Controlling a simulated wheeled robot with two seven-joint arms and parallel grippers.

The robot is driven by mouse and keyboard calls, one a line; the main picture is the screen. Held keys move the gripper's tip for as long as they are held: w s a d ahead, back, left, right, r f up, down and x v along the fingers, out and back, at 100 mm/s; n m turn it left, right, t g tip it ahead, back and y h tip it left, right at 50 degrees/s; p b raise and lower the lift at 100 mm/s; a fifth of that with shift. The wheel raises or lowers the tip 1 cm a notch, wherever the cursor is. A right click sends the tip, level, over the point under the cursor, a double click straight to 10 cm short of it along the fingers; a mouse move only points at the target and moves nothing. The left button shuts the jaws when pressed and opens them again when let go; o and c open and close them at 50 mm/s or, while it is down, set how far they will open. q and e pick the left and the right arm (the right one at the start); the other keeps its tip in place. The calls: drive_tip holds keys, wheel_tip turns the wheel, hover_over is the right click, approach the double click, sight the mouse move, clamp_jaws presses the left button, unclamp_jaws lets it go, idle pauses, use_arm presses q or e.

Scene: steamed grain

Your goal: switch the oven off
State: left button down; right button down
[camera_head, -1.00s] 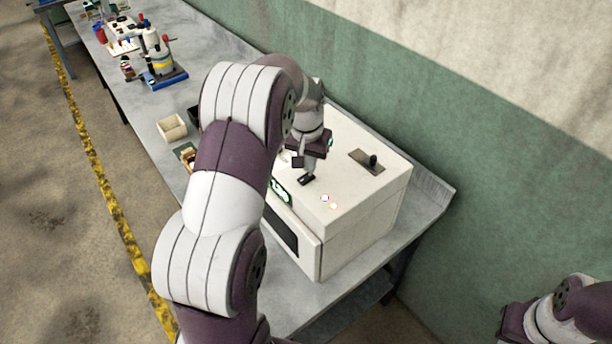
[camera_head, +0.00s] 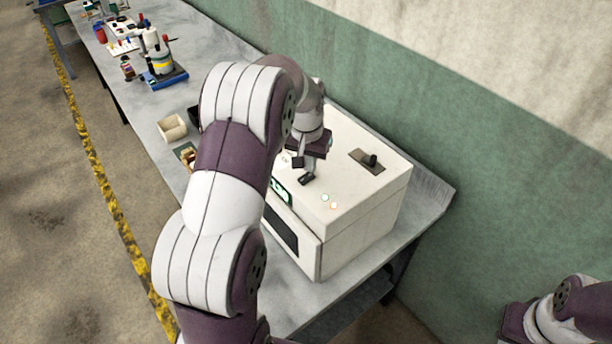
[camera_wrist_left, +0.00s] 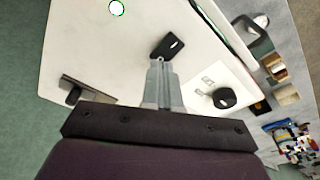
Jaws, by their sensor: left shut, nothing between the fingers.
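The oven (camera_head: 345,205) is a white box on the grey bench, with a green-lit display (camera_head: 282,193) at its front edge. A small black switch (camera_head: 307,179) sits on its top and also shows in the left wrist view (camera_wrist_left: 170,44). My left gripper (camera_wrist_left: 160,63) is shut and empty, its fingertips right at the switch; I cannot tell whether they touch. In the head view my left gripper (camera_head: 301,168) is over the oven top, partly hidden by its wrist. Two small lights (camera_head: 325,198) on the top show green and orange. My right gripper is out of view.
A metal plate with a black lever (camera_head: 368,161) is at the back of the oven top. A black round knob (camera_wrist_left: 223,97) stands on a white plate nearby. A cream bin (camera_head: 172,127) and lab gear (camera_head: 160,65) stand farther along the bench. A green wall is behind.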

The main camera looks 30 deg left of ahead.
use_arm(q)
drive_tip(key=shift+f+b, duration=0.5)
drive_tip(key=shift+f, duration=0.35)
wheel_tip(320, 180, up, 7)
drive_tip(key=p, duration=0.5)
drive_tip(key=shift+p, duration=0.3)
drive_tip(key=s+d+m+t, duration=0.1)
drive_tip(key=s+d, duration=0.5)
drive_tip(key=s, duration=0.2)
drive_tip(key=s+d+m, duration=0.1)
drive_tip(key=s+d, duration=0.5)
drive_tip(key=s, duration=0.3)
wheel_tip(320, 180, down, 16)
drive_tip(key=s+g+b, duration=0.1)
drive_tip(key=s+b, duration=0.1)
drive_tip(key=b, duration=1.3)
drive_tip(key=shift+s, duration=0.4)
